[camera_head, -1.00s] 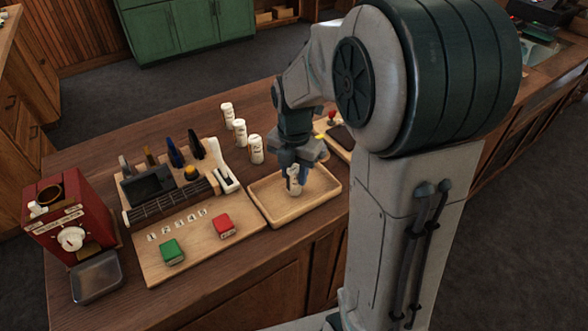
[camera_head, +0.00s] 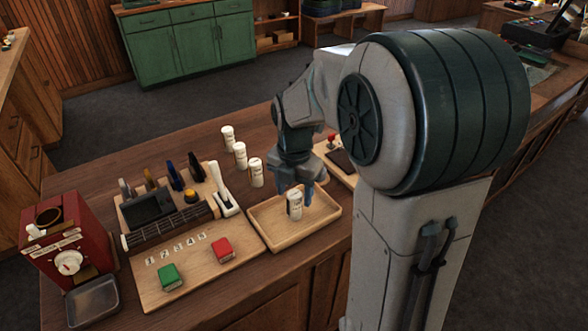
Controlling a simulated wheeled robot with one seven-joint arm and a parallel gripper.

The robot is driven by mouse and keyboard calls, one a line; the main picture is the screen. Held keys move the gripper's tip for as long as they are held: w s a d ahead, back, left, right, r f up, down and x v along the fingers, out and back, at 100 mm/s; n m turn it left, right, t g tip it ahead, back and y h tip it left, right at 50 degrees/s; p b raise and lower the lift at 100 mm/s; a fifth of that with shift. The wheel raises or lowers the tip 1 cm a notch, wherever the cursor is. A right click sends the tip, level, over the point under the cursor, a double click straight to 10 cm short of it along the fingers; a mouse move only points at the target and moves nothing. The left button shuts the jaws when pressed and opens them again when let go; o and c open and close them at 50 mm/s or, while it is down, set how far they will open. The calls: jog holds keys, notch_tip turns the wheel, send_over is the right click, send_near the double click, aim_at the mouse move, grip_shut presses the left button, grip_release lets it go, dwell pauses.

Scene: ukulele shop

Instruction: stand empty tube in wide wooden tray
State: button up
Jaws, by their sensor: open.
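A white tube (camera_head: 294,205) with a printed label stands upright inside the wide wooden tray (camera_head: 268,242), near its middle. My gripper (camera_head: 295,190) is open just above and behind the tube, fingers pointing down. From this view I cannot tell whether a fingertip still touches the tube. Three similar white tubes stand in a row on the counter behind the tray: a far one (camera_head: 228,136), a middle one (camera_head: 240,155) and a near one (camera_head: 257,172). I cannot see whether any tube is empty.
Left of the tray lies a wooden board (camera_head: 206,268) with a ukulele neck (camera_head: 165,232), upright tools, a green block (camera_head: 169,277) and a red block (camera_head: 222,249). A red machine (camera_head: 66,240) and a metal pan (camera_head: 93,302) are farther left. A red-knobbed item (camera_head: 331,138) stands behind my arm.

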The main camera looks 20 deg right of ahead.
notch_tip(320, 180, up, 10)
jog(key=s+f+m+t, duration=0.3)
jog(key=s+m, duration=1.2)
jog(key=m, duration=1.2)
jog(key=shift+s+f, duration=0.25)
jog(key=shift+f, duration=0.6)
jog(key=shift+d, duration=0.15)
jog(key=c, duration=0.3)
jog(key=shift+c, duration=0.3)
